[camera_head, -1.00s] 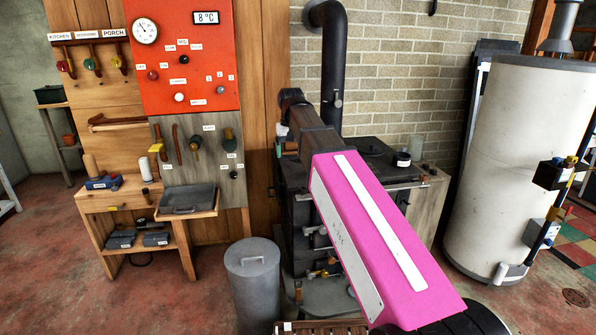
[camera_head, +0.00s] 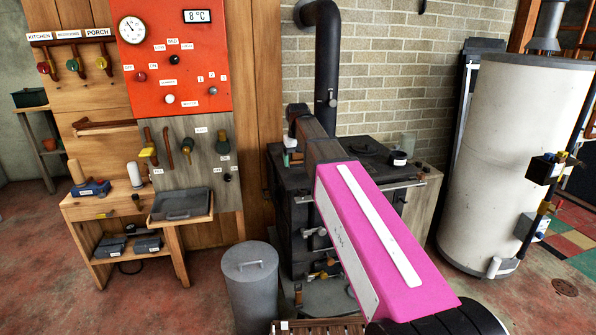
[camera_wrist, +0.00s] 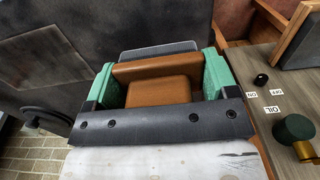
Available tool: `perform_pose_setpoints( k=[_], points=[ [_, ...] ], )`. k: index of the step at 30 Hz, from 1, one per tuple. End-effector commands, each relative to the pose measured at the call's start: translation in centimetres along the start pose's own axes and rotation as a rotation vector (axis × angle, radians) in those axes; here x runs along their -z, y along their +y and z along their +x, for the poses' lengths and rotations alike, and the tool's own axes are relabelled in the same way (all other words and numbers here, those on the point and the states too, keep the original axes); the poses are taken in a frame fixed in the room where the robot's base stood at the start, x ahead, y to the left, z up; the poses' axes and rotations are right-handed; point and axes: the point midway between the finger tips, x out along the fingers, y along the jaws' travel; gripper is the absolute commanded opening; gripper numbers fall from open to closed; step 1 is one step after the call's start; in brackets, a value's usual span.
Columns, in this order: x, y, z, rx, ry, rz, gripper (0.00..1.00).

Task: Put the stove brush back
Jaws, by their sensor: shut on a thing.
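My gripper (camera_wrist: 162,78) has green fingers closed on a brown wooden block, which I take to be the stove brush (camera_wrist: 160,90). The brown piece sits between both fingers in the wrist view; any bristles are hidden. In the head view my arm reaches to the left front of the dark stove (camera_head: 285,185), and only a small green bit of my gripper (camera_head: 288,142) shows there. The grey wall panel (camera_head: 206,160) with brown brackets, knobs and labels is left of my gripper. Its OIL knob (camera_wrist: 294,130) is at right in the wrist view.
A grey lidded bin (camera_head: 251,290) stands on the floor in front of the stove's left side. A wooden bench (camera_head: 100,210) with a grey tray (camera_head: 180,204) is below the panel. A black stovepipe (camera_head: 327,80) rises behind my arm. A white tank (camera_head: 510,150) stands at right.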

Motion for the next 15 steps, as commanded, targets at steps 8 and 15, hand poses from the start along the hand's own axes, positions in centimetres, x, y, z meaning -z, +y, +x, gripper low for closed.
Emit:
perform_pose_setpoints(
  k=[8, 15],
  points=[
    [0.2, 0.2, 1.9, 0.0, -0.001, 0.0, 0.57],
    [0.2, 0.2, 4.3, 0.0, 0.0, 0.0, 0.57]
  ],
)
